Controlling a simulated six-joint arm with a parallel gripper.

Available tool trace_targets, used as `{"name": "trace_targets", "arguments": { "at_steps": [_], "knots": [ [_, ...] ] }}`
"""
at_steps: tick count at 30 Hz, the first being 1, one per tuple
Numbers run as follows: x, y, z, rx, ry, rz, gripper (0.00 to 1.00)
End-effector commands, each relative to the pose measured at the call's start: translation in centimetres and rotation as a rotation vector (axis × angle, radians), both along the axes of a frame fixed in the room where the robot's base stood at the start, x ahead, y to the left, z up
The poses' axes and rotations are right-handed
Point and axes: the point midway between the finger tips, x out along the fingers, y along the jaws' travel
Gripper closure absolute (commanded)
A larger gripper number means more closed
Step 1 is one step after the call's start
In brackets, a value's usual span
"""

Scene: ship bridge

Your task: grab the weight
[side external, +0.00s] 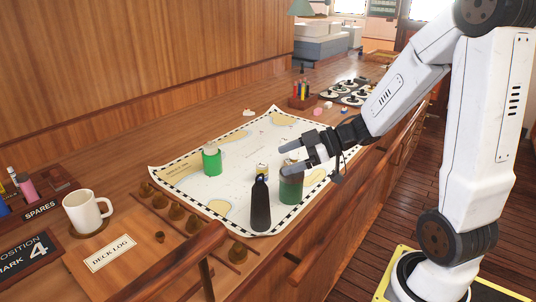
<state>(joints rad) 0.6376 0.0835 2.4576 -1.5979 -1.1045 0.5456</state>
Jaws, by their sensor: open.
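A bright green cylinder with a pale top (211,160) stands upright on the left part of a paper chart (240,142). A darker green cylinder (291,190) stands near the chart's front right edge, its top partly hidden by my gripper. Either may be the weight; I cannot tell which. My gripper (284,157) is open, its fingers pointing left, above or just behind the darker cylinder. Whether it touches the cylinder is unclear. Nothing shows between its fingers.
A tall black object (260,205) stands just left of the darker cylinder, with a small yellow and white item (262,169) behind it. A white mug (86,212) and a row of brown knobs (192,222) are at the left front. A pencil holder (302,97) stands behind.

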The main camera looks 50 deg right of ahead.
Motion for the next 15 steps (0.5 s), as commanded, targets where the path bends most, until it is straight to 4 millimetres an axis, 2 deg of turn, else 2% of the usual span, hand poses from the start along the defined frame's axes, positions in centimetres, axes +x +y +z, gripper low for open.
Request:
{"name": "trace_targets", "arguments": {
  "at_steps": [5, 15],
  "knots": [
    [-0.9, 0.5, -0.1, 0.082, 0.064, -0.038, 0.0],
    [-0.9, 0.6, -3.4, 0.087, 0.07, -0.039, 0.0]
  ]
}}
